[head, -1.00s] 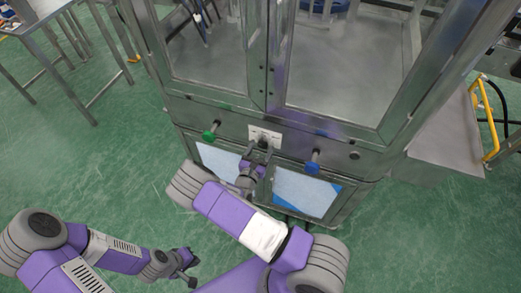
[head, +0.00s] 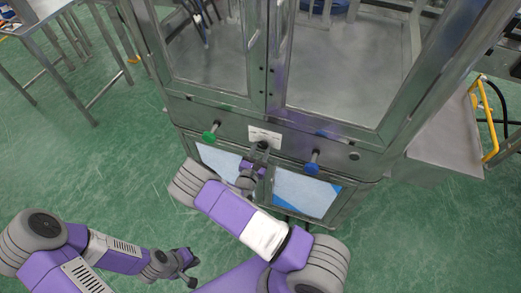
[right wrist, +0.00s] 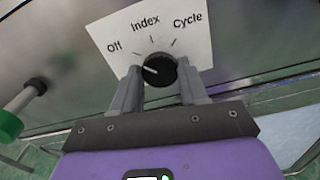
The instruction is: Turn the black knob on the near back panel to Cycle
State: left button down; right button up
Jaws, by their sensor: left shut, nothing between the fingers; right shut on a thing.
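The black knob (right wrist: 160,70) sits in front of a white label plate (right wrist: 150,35) marked Off, Index and Cycle. Its white pointer line points to the left, toward the Off side. My right gripper (right wrist: 160,82) is shut on the knob, one finger on each side of it. In the head view my right gripper (head: 262,147) is at the panel, just below the label plate (head: 265,136), and largely hides the knob. My left gripper (head: 190,277) is shut and empty, low over the green floor, well apart from the machine.
A green button on a stem (head: 211,132) is left of the knob and a blue one (head: 312,162) is right of it. Glazed doors rise above the panel. A metal table (head: 60,30) stands at the upper left. Open floor (head: 100,160) lies to the left.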

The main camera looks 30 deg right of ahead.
jog(key=m, duration=0.9)
jog(key=shift+f+m, duration=0.1)
jog(key=shift+m, duration=0.2)
jog(key=m+b, duration=0.1)
jog(key=m, duration=0.3)
jog(key=shift+m, duration=0.3)
jog(key=m+b, duration=0.2)
jog(key=m, duration=0.2)
jog(key=shift+s, duration=0.1)
jog(key=shift+m, duration=0.3)
jog(key=o, duration=1.1)
jog(key=shift+c, duration=0.2)
jog(key=v, duration=0.7)
jog(key=shift+s+a, duration=0.2)
